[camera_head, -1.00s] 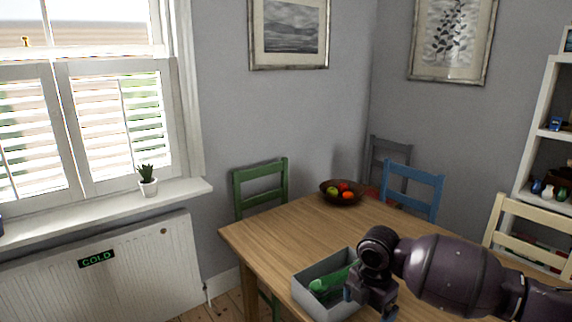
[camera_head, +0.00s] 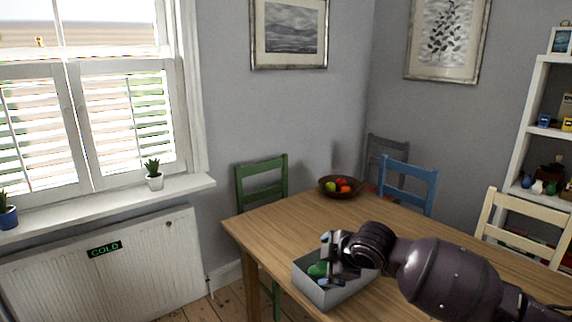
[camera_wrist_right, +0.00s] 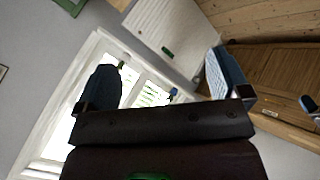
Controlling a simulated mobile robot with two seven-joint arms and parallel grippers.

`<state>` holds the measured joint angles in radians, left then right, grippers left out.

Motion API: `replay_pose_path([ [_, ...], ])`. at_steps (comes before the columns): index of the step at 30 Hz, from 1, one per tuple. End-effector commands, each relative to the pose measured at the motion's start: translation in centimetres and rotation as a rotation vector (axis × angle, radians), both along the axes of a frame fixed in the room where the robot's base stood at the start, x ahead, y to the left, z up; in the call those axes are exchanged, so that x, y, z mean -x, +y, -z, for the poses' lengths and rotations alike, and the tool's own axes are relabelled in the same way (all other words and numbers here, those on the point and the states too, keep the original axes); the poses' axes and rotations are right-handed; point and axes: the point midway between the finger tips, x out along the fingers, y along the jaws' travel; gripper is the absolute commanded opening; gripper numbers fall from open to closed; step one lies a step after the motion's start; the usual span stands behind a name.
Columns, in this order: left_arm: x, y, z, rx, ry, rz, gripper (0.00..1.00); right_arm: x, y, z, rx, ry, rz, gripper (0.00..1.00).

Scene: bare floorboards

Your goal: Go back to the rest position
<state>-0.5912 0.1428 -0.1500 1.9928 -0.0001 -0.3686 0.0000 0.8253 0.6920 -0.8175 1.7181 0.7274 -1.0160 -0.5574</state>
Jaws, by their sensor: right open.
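My right gripper (camera_head: 328,262) shows in the head view, with its dark purple arm coming in from the lower right. Its jaws are apart and point left, above or beside the grey open box (camera_head: 333,295) on the wooden table (camera_head: 302,219). I see nothing held between them. In the right wrist view, the gripper (camera_wrist_right: 165,82) also has its two dark blue fingers wide apart with nothing between them. A green thing (camera_head: 317,269) lies in the box, partly hidden by the gripper. My left gripper is not in view.
A bowl of fruit (camera_head: 340,187) stands at the table's far side. A green chair (camera_head: 262,179), a blue chair (camera_head: 408,186) and a cream chair (camera_head: 522,238) stand around the table. A white shelf (camera_head: 526,120) is at the right, a radiator (camera_head: 105,270) at the left.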

Motion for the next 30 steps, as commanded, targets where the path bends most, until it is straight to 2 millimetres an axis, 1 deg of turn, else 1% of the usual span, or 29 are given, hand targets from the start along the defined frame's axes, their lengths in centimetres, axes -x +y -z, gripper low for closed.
replay_pose_path([
  [1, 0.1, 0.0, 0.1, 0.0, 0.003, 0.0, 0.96, 0.3, 0.8, 0.1, -0.081, -0.025, 0.027, 0.95],
  [3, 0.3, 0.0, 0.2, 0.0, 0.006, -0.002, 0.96, 0.6, 1.5, -0.2, -0.186, -0.062, 0.064, 0.95],
  [6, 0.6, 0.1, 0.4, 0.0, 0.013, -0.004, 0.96, 1.2, 2.0, -0.1, -0.336, -0.1, 0.119, 0.95],
  [11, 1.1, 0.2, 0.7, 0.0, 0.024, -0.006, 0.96, 2.9, 1.5, 0.7, -0.561, -0.146, 0.218, 0.95],
  [14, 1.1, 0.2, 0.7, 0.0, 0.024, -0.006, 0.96, 4.2, 0.4, 1.6, -0.677, -0.165, 0.283, 0.95],
  [20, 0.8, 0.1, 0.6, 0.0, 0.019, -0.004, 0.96, 7.2, -2.9, 4.3, -0.839, -0.197, 0.425, 0.95],
  [26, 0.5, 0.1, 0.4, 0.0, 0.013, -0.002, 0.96, 11.3, -7.1, 8.1, -0.913, -0.219, 0.582, 0.95],
  [29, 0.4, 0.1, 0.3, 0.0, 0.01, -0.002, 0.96, 13.8, -9.3, 10.4, -0.917, -0.222, 0.665, 0.95],
  [30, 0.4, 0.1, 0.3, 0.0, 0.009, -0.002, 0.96, 14.9, -10.2, 11.4, -0.913, -0.22, 0.698, 0.95],
])
